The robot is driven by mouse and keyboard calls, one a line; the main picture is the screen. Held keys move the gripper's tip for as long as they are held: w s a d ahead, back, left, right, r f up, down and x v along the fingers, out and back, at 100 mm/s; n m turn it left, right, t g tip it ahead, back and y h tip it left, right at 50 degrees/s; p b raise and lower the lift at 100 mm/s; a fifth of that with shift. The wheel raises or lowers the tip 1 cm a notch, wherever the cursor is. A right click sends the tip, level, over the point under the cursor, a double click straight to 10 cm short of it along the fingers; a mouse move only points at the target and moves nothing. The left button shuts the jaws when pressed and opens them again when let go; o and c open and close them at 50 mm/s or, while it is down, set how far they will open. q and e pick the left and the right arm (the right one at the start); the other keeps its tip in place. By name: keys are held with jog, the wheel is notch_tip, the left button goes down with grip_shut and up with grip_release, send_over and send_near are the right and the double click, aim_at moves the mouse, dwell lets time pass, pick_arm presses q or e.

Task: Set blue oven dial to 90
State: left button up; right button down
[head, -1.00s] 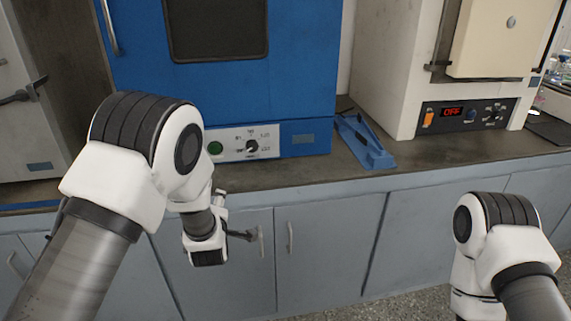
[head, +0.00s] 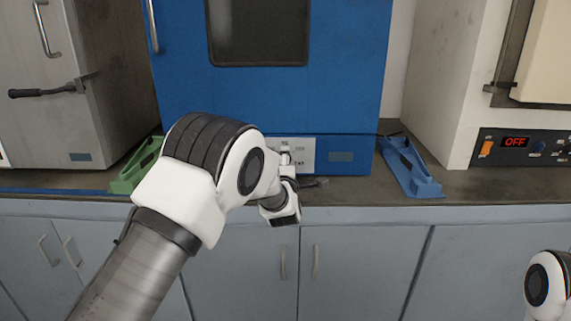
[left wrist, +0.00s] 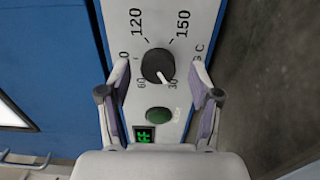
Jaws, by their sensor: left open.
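The blue oven (head: 350,60) stands on the counter with a pale control panel (head: 305,150) along its bottom; my left arm partly covers the panel. The left wrist view shows the black round dial (left wrist: 156,62) with a white pointer mark toward the 30 label. The labels 60, 120 and 150 are readable, and a 0 shows by the left finger. My left gripper (left wrist: 160,84) is open, its fingers on either side of the dial with gaps. In the head view the gripper (head: 314,183) is small, just in front of the panel. My right gripper is out of view.
A green button (left wrist: 158,115) and a small green display (left wrist: 145,135) sit near the dial. A blue stand (head: 412,170) and a green stand (head: 130,172) flank the oven. Another oven reading OFF (head: 515,142) is at right, a grey one (head: 100,130) at left.

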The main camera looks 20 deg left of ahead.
pick_arm(q)
jog(key=shift+w+a+r, duration=0.1)
jog(key=shift+w+a, duration=0.05)
jog(key=shift+w, duration=0.2)
jog(key=c, duration=1.2)
jog(key=shift+o, duration=0.2)
jog(key=shift+m, duration=0.3)
jog(key=m+p, duration=0.1)
jog(key=m, duration=0.4)
jog(key=m+p, duration=0.2)
jog(key=m, duration=0.4)
jog(key=m+p, duration=0.1)
jog(key=m, duration=0.5)
jog(key=shift+m+p, duration=0.3)
jog(key=shift+p, duration=0.05)
jog(key=m+p, duration=0.1)
jog(key=m, duration=0.4)
jog(key=shift+m, duration=0.3)
